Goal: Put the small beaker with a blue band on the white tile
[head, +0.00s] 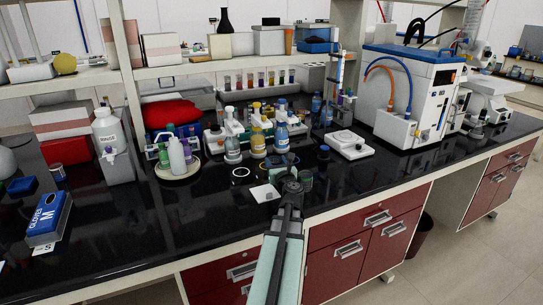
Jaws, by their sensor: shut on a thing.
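The white tile (265,193) lies flat on the black bench top near its front edge. My gripper (290,177) is just right of the tile, above the bench. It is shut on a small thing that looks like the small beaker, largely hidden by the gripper. I cannot make out a blue band on it, or its height above the bench. A small dark greenish cylinder (305,179) shows at the gripper's right side; whether it is held or stands behind is unclear.
Blue-labelled bottles (281,138) and a yellow-labelled one (258,142) stand behind the tile. A white balance-like device (349,145) is at back right. A blue glove box (48,218) is far left.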

